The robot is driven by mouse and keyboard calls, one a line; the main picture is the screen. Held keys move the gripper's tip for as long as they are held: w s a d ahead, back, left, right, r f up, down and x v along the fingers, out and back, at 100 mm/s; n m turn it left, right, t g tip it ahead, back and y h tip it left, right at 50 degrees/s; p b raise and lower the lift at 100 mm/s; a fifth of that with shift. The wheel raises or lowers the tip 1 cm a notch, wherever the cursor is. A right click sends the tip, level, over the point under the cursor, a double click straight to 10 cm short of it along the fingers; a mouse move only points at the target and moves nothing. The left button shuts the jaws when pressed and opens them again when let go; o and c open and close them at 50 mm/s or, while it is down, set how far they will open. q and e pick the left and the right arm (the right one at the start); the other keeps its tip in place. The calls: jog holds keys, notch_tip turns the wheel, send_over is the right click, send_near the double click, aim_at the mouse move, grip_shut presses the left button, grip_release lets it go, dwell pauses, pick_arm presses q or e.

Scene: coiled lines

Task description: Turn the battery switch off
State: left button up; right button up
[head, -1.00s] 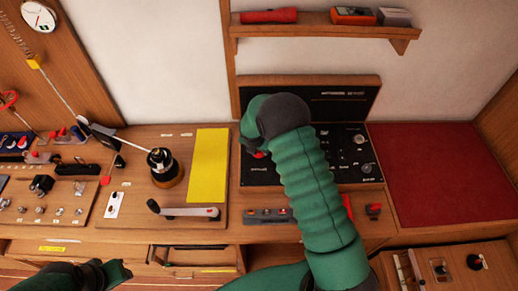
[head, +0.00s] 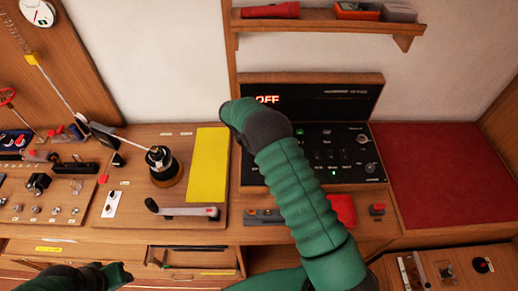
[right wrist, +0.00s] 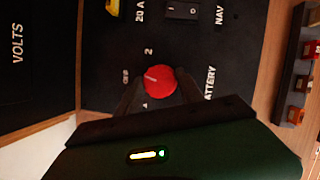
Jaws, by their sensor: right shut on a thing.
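The battery switch is a round red knob (right wrist: 160,82) on the black switch panel (right wrist: 95,30), beside the BATTERY lettering in the right wrist view. Its white pointer line points left, toward a small label too blurred to read surely. My right gripper (right wrist: 158,90) is shut on the knob, one finger on each side. In the head view my right wrist hides the knob and fingertips. A lit display (head: 267,99) on the upright board above the panel reads OFF. My left gripper (head: 117,275) is at the lower left, away from the panel; its jaws are unclear.
A yellow sheet (head: 208,165) and a black winch drum (head: 161,166) with a line lie left of the panel. A crank handle (head: 181,209) lies in front. A red mat (head: 440,175) is on the right. A shelf (head: 325,27) hangs above.

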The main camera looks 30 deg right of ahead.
jog(key=shift+w+a+m, duration=0.1)
jog(key=shift+m, duration=0.4)
jog(key=shift+g, duration=0.3)
jog(key=o, duration=1.4)
jog(key=shift+w, duration=0.1)
jog(key=shift+c, duration=0.2)
jog(key=b+v, duration=0.2)
jog(key=v, duration=1.4)
jog(key=shift+r+b, duration=0.35)
jog(key=shift+r, duration=0.05)
